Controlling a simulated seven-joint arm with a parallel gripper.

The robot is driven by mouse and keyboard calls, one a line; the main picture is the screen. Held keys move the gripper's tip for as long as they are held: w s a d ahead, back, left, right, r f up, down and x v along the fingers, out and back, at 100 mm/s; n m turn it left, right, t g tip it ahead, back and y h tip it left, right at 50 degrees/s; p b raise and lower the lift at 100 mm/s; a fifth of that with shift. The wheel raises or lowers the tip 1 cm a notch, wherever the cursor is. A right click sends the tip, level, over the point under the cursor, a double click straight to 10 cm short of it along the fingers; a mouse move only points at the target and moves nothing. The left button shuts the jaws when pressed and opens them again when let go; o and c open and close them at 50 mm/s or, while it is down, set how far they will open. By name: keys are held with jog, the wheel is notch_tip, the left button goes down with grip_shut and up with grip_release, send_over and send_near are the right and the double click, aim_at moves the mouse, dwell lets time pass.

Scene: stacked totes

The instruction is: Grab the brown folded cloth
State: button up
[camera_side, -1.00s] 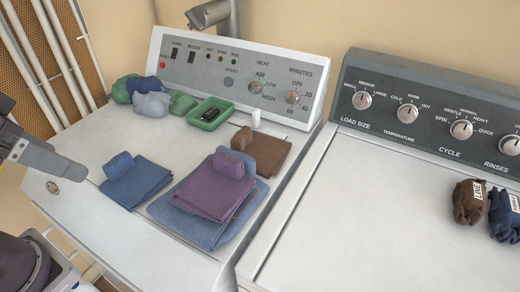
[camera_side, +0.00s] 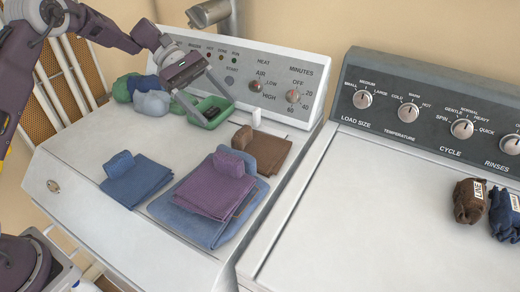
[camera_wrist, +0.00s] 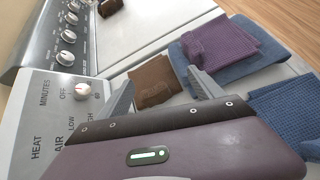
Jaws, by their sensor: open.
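The brown folded cloth (camera_side: 266,155) lies flat at the back right of the white machine top in the side view, with a small brown rolled bundle (camera_side: 242,138) at its left end. In the wrist view the brown cloth (camera_wrist: 153,80) shows between and beyond my two fingers. My gripper (camera_side: 219,109) is open and empty. The gripper also shows in the wrist view (camera_wrist: 161,78).
A purple folded cloth (camera_side: 205,192) on a blue one (camera_side: 165,212) lies in front of the brown cloth. Another blue cloth (camera_side: 135,183) lies left. Rolled bundles (camera_side: 150,104) sit back left.

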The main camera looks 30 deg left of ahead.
aim_at(240, 133)
jog(key=w+f+n+h, duration=0.1)
jog(key=f, duration=0.1)
jog(key=w+a+f+n, duration=0.1)
jog(key=f, duration=0.1)
jog(key=w+a+f+n+h, duration=0.1)
jog(key=f, duration=0.1)
jog(key=shift+w+f+t+h, duration=0.2)
jog(key=shift+f+t+h, duration=0.1)
jog(key=shift+f+t, duration=0.1)
jog(key=x, duration=0.6)
jog(key=shift+w+d+f, duration=0.25)
jog(key=shift+d+f, duration=0.05)
jog(key=shift+d, duration=0.05)
jog(key=c, duration=1.4)
